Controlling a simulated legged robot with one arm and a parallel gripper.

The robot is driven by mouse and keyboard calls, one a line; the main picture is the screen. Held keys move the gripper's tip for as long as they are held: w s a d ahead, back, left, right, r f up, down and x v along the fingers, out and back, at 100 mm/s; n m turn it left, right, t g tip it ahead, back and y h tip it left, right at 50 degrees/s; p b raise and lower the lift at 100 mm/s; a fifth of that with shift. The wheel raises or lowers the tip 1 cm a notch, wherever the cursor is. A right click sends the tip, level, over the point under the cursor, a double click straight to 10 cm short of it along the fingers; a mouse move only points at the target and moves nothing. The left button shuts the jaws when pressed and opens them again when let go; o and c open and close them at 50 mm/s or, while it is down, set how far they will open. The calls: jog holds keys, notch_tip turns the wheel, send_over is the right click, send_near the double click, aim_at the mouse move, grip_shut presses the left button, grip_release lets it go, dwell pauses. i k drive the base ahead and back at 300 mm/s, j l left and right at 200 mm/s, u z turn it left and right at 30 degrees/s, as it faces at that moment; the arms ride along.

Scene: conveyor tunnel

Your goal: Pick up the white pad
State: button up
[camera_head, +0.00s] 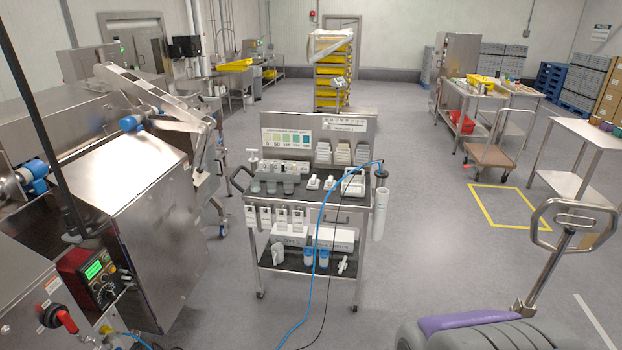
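A wheeled metal cart (308,206) stands in the middle of the picture, with its upper tray facing me. Stacks of pale, pad-like pieces (343,153) stand at the back right of the upper tray. Two small white pieces (314,181) lie near the middle of that tray. A larger white item (354,184) sits at its right end. They are too small for me to tell which one is the white pad. My gripper is not in view.
A large steel machine (140,200) stands left of the cart. A blue hose (323,220) hangs from the cart to the floor. A grey and purple item (470,325) with a metal handle (575,216) is at the lower right. Floor (430,235) right of the cart is clear.

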aim_at(314, 184)
jog(key=i+j+z, duration=0.15)
jog(key=i, duration=0.3)
jog(key=i+j+z, duration=0.15)
jog(key=i, duration=0.35)
jog(key=i+j+z, duration=0.15)
jog(key=i, duration=0.3)
jog(key=i+l+u, duration=0.25)
jog(key=i, duration=0.3)
jog(key=i+l+u, duration=0.3)
jog(key=i, duration=0.25)
jog(key=i+l+u, duration=0.25)
jog(key=i+l, duration=0.2)
jog(key=i+l+u, duration=0.15)
jog(key=l, duration=0.25)
jog(key=i+l+u, duration=0.15)
jog(key=l, duration=0.2)
